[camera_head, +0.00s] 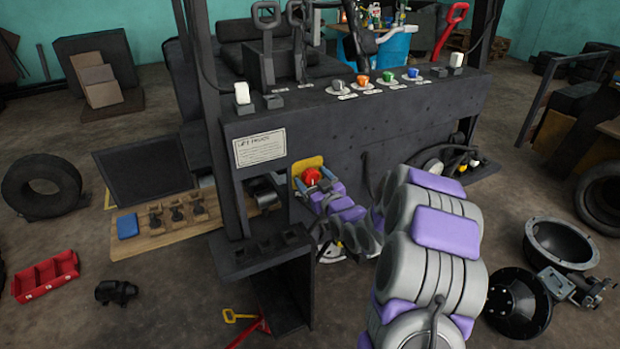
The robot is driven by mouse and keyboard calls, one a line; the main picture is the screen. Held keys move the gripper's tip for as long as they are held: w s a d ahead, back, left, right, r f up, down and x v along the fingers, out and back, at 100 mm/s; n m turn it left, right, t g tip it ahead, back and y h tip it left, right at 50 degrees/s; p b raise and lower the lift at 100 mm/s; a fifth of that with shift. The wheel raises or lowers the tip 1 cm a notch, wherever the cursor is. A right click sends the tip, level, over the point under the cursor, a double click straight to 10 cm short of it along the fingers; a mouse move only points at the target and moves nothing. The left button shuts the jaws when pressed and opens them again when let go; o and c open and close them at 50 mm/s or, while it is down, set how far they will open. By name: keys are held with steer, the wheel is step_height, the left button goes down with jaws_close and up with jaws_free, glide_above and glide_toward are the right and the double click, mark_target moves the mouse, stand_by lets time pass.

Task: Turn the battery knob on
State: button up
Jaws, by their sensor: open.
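A red knob (311,176) sits on a yellow plate (301,166) low on the forklift, just right of the front post. I take it to be the battery knob; no label on it is readable. My gripper (314,181) is at the knob, its blue fingertips apart on either side of it. Whether the fingers touch the knob cannot be told. My grey and purple arm reaches in from the lower right, and my wrist hides the area below the knob.
The black forklift panel (300,118) overhangs behind the knob, with coloured dials (389,77) and levers (266,40) on top. The post with a sign (260,147) stands close left of my gripper. A round black part (515,305) lies on the floor at right.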

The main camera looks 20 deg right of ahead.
steer(key=shift+c, duration=0.5)
steer(key=c, duration=0.9)
steer(key=shift+c, duration=0.2)
